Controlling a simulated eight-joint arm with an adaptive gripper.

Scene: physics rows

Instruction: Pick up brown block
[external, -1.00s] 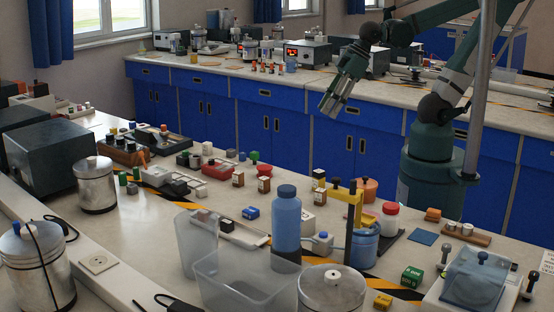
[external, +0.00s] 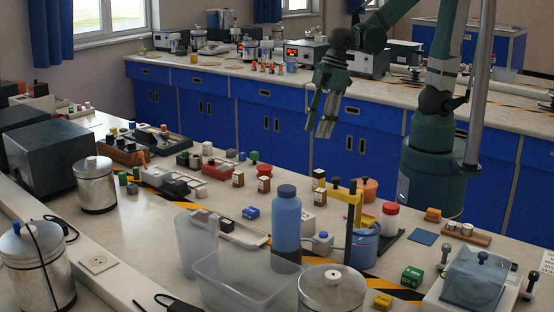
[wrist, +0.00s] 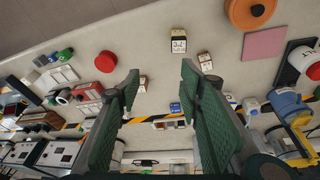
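Small brown blocks with white labels (external: 238,179) (external: 264,185) stand on the near bench in the external view. In the wrist view a brown block (wrist: 142,84) shows just right of the left fingertip, and another (wrist: 205,62) shows right of the right fingertip. I cannot tell which one the task means. My gripper (external: 319,118) is in the air, beyond and above the bench's objects, pointing down. In the wrist view my gripper (wrist: 160,74) has its two green fingers wide apart and nothing between them. It is apart from all blocks.
A tall blue bottle (external: 287,225), a yellow frame (external: 349,198) and a clear bin (external: 245,283) stand on the near bench. A blue block (external: 250,213) lies left of the bottle. An orange pot (wrist: 250,12) and a pink square (wrist: 265,43) show in the wrist view.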

